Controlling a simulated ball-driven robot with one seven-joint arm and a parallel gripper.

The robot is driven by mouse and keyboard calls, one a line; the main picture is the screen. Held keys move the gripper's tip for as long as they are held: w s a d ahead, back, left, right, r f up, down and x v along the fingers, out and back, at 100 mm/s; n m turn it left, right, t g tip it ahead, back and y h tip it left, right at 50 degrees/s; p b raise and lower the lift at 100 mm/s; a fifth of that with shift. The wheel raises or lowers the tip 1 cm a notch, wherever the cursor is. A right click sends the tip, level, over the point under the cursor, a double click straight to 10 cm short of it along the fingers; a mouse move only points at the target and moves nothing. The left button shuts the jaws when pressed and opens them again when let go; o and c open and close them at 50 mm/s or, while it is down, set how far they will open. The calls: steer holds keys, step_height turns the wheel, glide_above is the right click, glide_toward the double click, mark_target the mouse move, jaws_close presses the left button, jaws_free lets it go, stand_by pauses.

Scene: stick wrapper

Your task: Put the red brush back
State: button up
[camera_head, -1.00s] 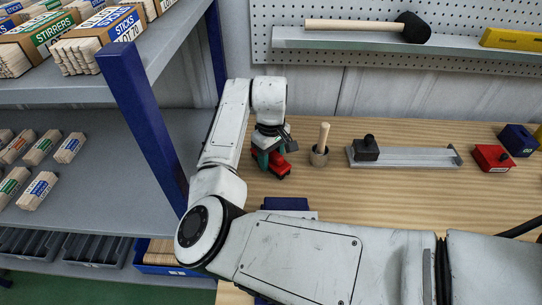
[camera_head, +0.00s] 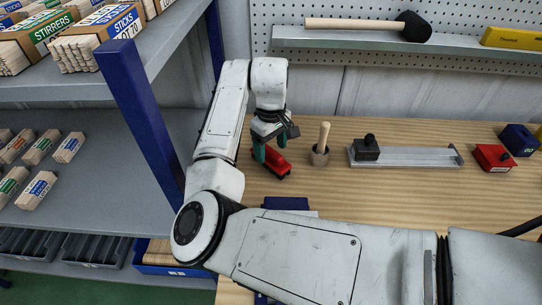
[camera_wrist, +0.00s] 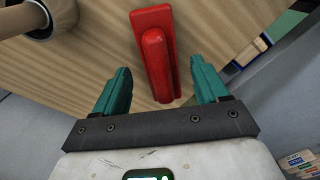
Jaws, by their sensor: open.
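The red brush (camera_head: 280,168) lies on the wooden bench, left of a grey cup. In the wrist view the red brush (camera_wrist: 155,45) shows its long raised red handle on a flat red base. My gripper (camera_head: 271,156) is open and empty above the brush and partly hides it in the head view. In the wrist view the teal fingers of my gripper (camera_wrist: 160,70) stand apart, one on each side of the near end of the brush. They appear clear of it.
The grey cup (camera_head: 319,158) with an upright wooden handle stands just right of the brush. A metal rail with a dark block (camera_head: 366,149) and a red block (camera_head: 493,157) lie further right. A blue shelf post (camera_head: 150,125) rises at left. A mallet (camera_head: 370,25) lies on the wall shelf.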

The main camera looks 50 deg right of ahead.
mark_target(271, 150)
step_height(271, 150, up, 8)
steer(key=shift+r+b, duration=0.1)
steer(key=shift+b, duration=0.25)
stand_by(0.4)
